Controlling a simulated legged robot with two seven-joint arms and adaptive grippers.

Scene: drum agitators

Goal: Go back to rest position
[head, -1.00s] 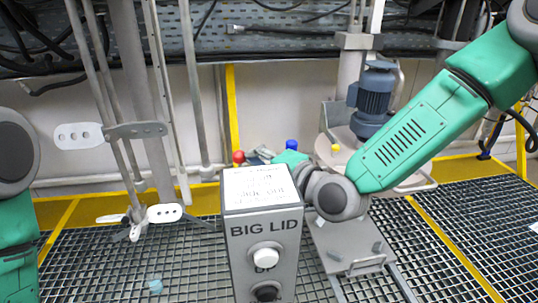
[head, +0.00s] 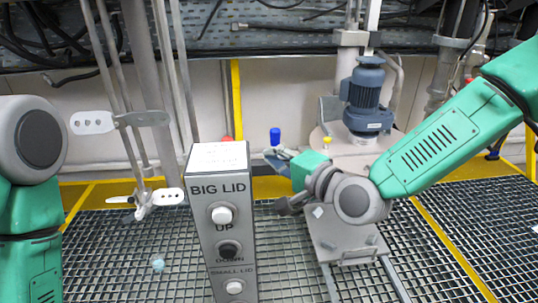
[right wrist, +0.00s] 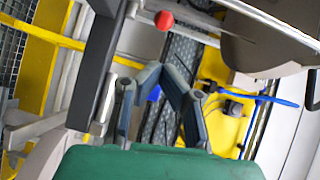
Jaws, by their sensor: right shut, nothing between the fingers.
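My right gripper (head: 276,160) is just right of the grey control box in the head view, beyond its top. Its green body (head: 310,168) and dark fingers show there. In the right wrist view the fingertips (right wrist: 158,72) meet, with nothing held between them. My right arm (head: 440,140) comes in from the right and bends at the grey wrist joint. My left arm (head: 35,235) shows at the left edge, with its grey joint above. My left gripper is out of the picture.
The control box (head: 235,245), marked BIG LID, stands close in front with white and black buttons. A blue motor (head: 366,95) stands on a round grey lid behind my right arm. Poles (head: 140,90) with white paddles stand left. Grating floor is open between.

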